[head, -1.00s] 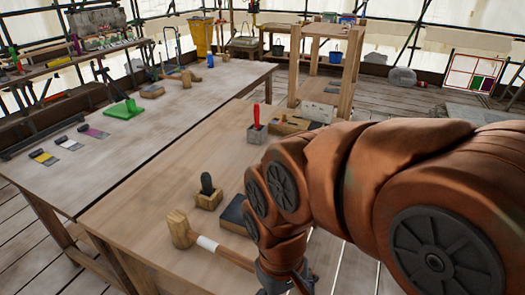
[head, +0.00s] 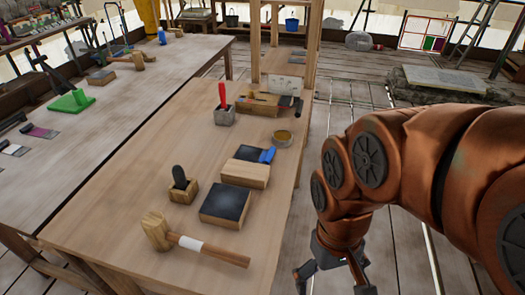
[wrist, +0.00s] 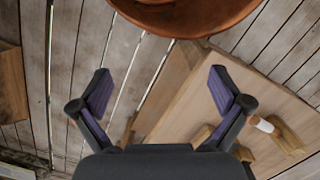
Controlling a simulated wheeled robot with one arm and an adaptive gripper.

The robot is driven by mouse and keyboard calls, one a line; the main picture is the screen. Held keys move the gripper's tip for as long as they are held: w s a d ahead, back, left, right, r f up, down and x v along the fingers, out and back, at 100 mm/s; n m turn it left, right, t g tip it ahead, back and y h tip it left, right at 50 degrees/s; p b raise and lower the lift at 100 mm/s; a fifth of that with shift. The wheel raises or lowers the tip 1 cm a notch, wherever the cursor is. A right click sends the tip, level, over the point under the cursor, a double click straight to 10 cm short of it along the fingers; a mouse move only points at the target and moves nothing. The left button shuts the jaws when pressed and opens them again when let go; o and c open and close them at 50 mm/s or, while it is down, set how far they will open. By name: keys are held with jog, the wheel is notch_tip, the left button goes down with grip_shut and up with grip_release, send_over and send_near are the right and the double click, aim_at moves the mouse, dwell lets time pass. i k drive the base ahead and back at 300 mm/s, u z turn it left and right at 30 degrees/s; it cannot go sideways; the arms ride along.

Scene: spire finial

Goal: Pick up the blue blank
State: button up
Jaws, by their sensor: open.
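A small upright blue piece (head: 162,37), which may be the blue blank, stands on the far part of the left table. Another small blue piece (head: 267,155) lies by a dark-topped wooden block on the near table; I cannot tell its exact shape. My gripper (head: 331,272) hangs low beside the right edge of the near table, apart from both blue pieces. In the wrist view my gripper (wrist: 160,82) has its two fingers spread wide with nothing between them. No blue piece shows in the wrist view.
A wooden post frame (head: 255,40) rises behind. Plank floor (head: 335,120) is open to the right.

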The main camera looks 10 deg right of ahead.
aim_at(248, 153)
jog(key=u, duration=1.95)
jog(key=k, duration=0.85)
jog(key=z, duration=0.95)
jog(key=i, duration=0.5)
jog(key=u, duration=0.05)
